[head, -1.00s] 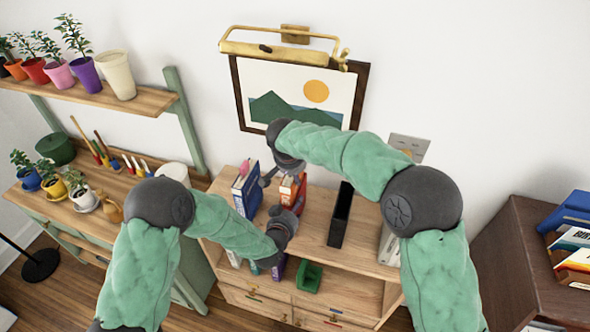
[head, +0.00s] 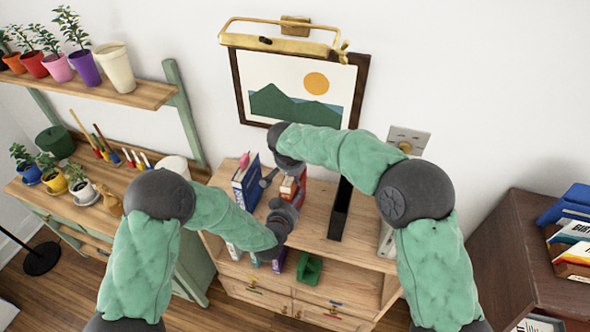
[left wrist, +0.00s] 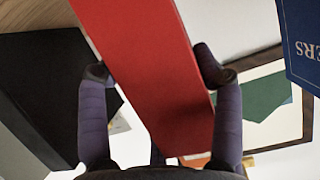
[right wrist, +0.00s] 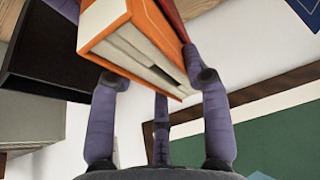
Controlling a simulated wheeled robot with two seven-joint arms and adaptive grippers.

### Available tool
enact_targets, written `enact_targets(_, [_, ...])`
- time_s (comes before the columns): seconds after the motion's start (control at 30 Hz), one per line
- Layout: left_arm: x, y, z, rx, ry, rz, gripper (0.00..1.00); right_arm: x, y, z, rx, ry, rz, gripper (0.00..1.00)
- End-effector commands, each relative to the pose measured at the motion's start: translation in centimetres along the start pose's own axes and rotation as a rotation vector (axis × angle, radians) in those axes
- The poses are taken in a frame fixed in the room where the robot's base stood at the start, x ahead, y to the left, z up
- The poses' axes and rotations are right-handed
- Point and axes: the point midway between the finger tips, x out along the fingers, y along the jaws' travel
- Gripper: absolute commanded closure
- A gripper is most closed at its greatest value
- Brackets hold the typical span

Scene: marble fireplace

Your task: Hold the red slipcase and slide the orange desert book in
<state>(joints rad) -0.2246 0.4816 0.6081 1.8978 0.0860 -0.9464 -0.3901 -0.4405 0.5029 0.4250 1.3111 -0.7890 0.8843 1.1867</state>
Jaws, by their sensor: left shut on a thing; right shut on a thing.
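The red slipcase (left wrist: 150,65) fills the middle of the left wrist view, between the fingers of my left gripper (left wrist: 154,72), which is shut on it. The orange desert book (right wrist: 118,32) shows its orange cover and cream pages in the right wrist view. My right gripper (right wrist: 160,80) is shut on it. The slipcase's red edge (right wrist: 174,18) shows right at the book's far end; how far the book is inside is hidden. In the head view, my left gripper (head: 284,216) is below my right gripper (head: 278,176), and both partly cover the pair.
A black upright holder (head: 340,212) stands close right of the pair on the wooden cabinet (head: 312,226). A blue book (head: 245,188) stands to the left. A green tray (head: 309,268) is on the shelf below. The framed picture (head: 345,110) hangs behind.

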Motion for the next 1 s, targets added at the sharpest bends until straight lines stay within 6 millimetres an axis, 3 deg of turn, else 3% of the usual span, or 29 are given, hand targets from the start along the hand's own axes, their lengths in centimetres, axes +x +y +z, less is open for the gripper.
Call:
enact_targets(0.1, [-0.1,0.2,0.8,-0.003,-0.018,0.004,0.72,0.2,0.0,0.0,0.002,0.003,-0.003,1.0])
enact_targets(0.13, [-0.1,0.2,0.8,-0.003,-0.018,0.004,0.72,0.2,-0.1,-0.1,0.003,0.004,-0.003,0.44])
enact_targets(0.2, [-0.1,0.2,0.8,-0.003,-0.018,0.004,0.72,0.1,-0.1,0.0,0.002,0.004,-0.003,0.25])
enact_targets(0.63, [-0.1,0.2,0.8,-0.003,-0.018,0.004,0.72,-0.1,0.0,0.2,-0.001,-0.001,0.0,0.25])
enact_targets(0.77, [-0.1,0.2,0.8,-0.003,-0.018,0.004,0.72,-1.8,-0.1,0.1,0.0,0.002,-0.003,0.25])
enact_targets(1.0, [-0.1,0.2,0.8,-0.003,-0.017,0.004,0.72,-6.6,-0.1,0.1,0.002,0.004,-0.004,0.25])
